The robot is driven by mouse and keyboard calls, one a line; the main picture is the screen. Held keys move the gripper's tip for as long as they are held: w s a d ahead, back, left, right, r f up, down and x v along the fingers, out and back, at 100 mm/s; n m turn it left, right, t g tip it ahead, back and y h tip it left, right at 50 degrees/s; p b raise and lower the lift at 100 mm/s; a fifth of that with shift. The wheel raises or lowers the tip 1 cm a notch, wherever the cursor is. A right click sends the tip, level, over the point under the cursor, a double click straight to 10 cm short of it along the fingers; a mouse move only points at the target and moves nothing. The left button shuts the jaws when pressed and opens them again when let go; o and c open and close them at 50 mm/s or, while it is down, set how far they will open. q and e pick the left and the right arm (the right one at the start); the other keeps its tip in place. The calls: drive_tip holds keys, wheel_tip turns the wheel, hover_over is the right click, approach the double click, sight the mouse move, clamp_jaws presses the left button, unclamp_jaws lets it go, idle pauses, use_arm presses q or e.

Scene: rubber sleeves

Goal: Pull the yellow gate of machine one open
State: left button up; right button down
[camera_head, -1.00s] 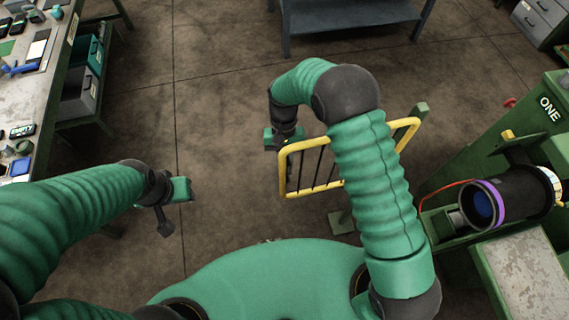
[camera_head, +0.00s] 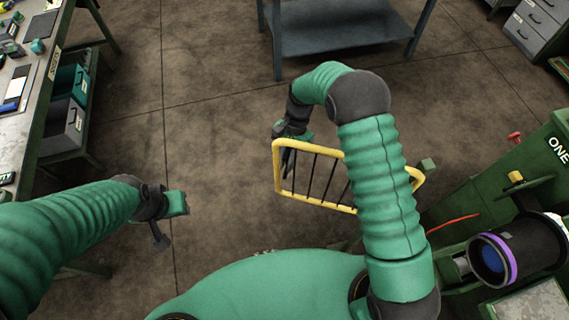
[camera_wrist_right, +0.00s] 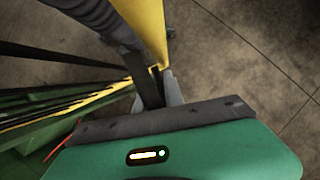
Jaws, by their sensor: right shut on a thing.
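The yellow gate (camera_head: 277,169) has a yellow tube frame with dark upright bars and stands out to the left of machine one (camera_head: 535,170), which is green and marked "ONE". My right arm hides part of the gate's right half. My right gripper (camera_head: 288,148) is shut on the gate's free end, at its upper left. In the right wrist view the fingers (camera_wrist_right: 150,85) close at the gate's yellow edge (camera_wrist_right: 146,25). My left gripper (camera_head: 172,205) hangs over bare floor at the left, apart from everything; its fingers are too unclear to tell their opening.
A workbench (camera_head: 40,115) with bins beneath stands at the left. A blue-grey table (camera_head: 340,38) is at the back, and grey drawers (camera_head: 538,38) at the back right. A black cylinder with a purple ring (camera_head: 512,252) sits on the machine. The middle floor is clear.

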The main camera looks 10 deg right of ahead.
idle(0.3)
drive_tip(key=c, duration=1.5)
unclamp_jaws()
drive_tip(key=shift+o, duration=0.2)
drive_tip(key=b+v, duration=0.2)
drive_tip(key=v, duration=1.4)
drive_tip(key=shift+w+r, duration=0.2)
drive_tip(key=shift+r, duration=0.15)
